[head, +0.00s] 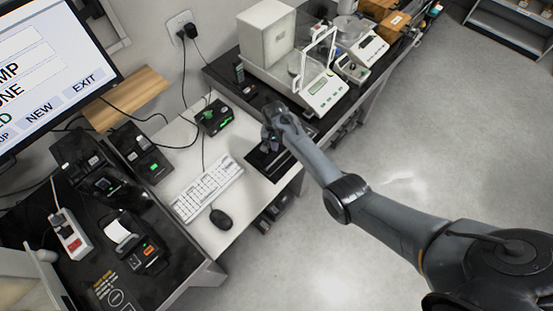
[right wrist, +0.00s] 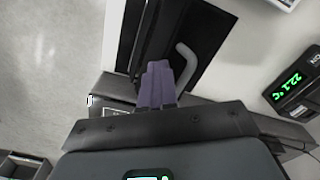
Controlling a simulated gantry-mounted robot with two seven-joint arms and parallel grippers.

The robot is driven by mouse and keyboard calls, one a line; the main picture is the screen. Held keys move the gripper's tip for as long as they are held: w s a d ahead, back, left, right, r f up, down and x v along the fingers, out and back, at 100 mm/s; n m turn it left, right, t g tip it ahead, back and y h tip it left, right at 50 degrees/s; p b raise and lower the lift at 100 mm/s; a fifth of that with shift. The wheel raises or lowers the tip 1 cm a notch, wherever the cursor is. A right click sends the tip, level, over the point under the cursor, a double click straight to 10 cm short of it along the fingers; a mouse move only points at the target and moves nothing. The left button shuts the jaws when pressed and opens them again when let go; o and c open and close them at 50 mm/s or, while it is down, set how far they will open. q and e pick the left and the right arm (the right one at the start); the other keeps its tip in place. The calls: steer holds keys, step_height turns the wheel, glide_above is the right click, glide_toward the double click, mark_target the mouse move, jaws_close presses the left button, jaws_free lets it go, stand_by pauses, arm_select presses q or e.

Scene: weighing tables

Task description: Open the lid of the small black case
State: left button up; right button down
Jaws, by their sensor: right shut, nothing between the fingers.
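A small black case (head: 264,165) lies at the right end of the white table, partly hidden under my right gripper. My right gripper (head: 268,138) is over its far side. In the right wrist view the purple fingers of my right gripper (right wrist: 158,68) are together with nothing between them. They are over a dark surface (right wrist: 208,40) that seems to be part of the case, next to a grey curved bar (right wrist: 187,65). I cannot tell whether the fingers touch it, nor how far the lid stands open. My left gripper is not in view.
A white keyboard (head: 208,188) and black mouse (head: 220,218) lie left of the case. A black device with a green display (head: 214,118) stands behind the keyboard. A balance with a glass shield (head: 324,95) stands on the black table behind. Open floor lies to the right.

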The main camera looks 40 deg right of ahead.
stand_by(0.4)
steer(key=shift+w+f, duration=0.1)
steer(key=shift+w, duration=0.1)
steer(key=shift+w+a+r+b, duration=0.1)
steer(key=shift+w+a+b, duration=0.05)
steer(key=shift+w+b, duration=0.4)
steer(key=shift+w+a+r+b, duration=0.1)
steer(key=shift+w+b, duration=0.35)
steer(key=shift+b, duration=0.2)
steer(key=shift+w, duration=0.25)
steer(key=shift+r, duration=0.1)
